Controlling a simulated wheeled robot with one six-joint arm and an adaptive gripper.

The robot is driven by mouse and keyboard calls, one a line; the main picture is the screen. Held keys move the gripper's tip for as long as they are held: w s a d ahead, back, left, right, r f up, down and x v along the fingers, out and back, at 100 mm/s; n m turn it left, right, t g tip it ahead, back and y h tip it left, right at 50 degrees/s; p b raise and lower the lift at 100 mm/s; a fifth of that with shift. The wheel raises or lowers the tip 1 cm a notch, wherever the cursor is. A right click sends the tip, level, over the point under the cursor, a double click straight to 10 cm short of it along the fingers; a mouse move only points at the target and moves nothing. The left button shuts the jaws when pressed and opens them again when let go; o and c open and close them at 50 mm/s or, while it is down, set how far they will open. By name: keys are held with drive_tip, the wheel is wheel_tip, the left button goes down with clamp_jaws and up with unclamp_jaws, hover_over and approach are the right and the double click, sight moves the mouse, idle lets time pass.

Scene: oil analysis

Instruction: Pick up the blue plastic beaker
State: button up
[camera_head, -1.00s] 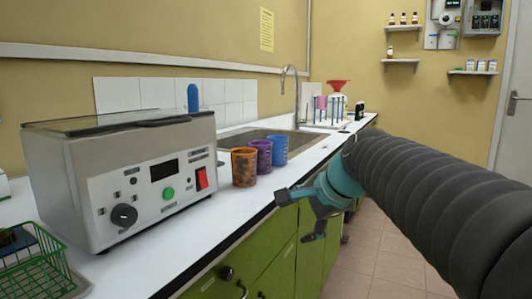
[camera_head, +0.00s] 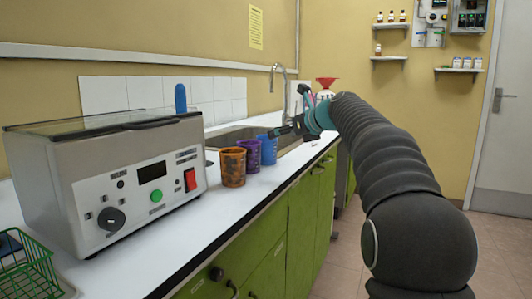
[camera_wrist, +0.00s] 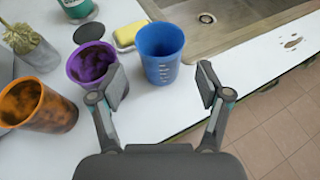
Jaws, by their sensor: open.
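The blue plastic beaker (camera_head: 267,149) stands upright on the white counter, at the right end of a row of three beakers. In the wrist view the blue beaker (camera_wrist: 160,52) is ahead of my gripper (camera_wrist: 160,86), between the lines of its two fingers but nearer the left one. My gripper is open and empty. In the head view my gripper (camera_head: 285,130) is above the counter, close to the blue beaker, partly overlapping it in the picture. I cannot tell the exact gap between them.
A purple beaker (camera_wrist: 92,66) stands close by the left finger, with a stained orange beaker (camera_wrist: 38,106) farther left. A yellow sponge (camera_wrist: 129,36) lies behind the blue beaker, near the sink (camera_wrist: 215,20). A grey heating device (camera_head: 110,185) stands on the counter at left.

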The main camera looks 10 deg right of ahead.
sight(267, 140)
drive_tip(key=x, duration=0.9)
drive_tip(key=shift+c, duration=0.2)
drive_tip(key=c, duration=0.7)
